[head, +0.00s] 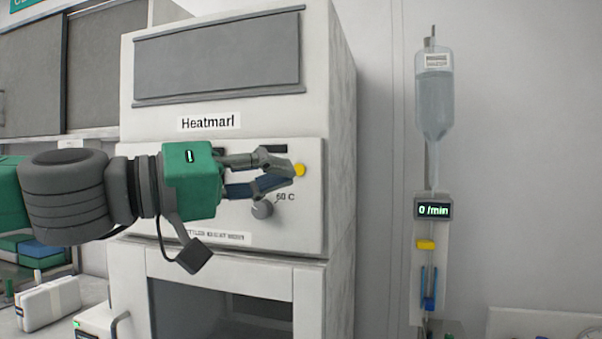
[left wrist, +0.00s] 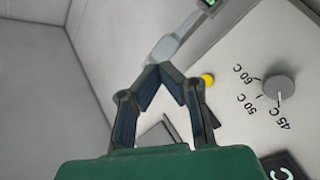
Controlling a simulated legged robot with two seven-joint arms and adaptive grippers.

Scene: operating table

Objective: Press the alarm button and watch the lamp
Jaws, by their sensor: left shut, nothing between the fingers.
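A round yellow button (head: 300,170) sits on the front panel of the white "Heatmarl" cabinet (head: 340,120), above a grey dial (head: 262,209). The button also shows in the left wrist view (left wrist: 207,79), beside the dial (left wrist: 278,88). My left gripper (head: 288,169) is shut and empty, its fingertips close to the button in the head view; I cannot tell whether they touch. In the left wrist view the fingers (left wrist: 165,48) meet left of the button. No label marks an alarm button, and I cannot identify a lamp. My right gripper is out of view.
A drip bag (head: 434,103) hangs at the right above a pump with a "0 /min" display (head: 433,210) and a yellow part (head: 426,245). A white box (head: 48,303) stands low at the left. Bare wall lies between cabinet and drip.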

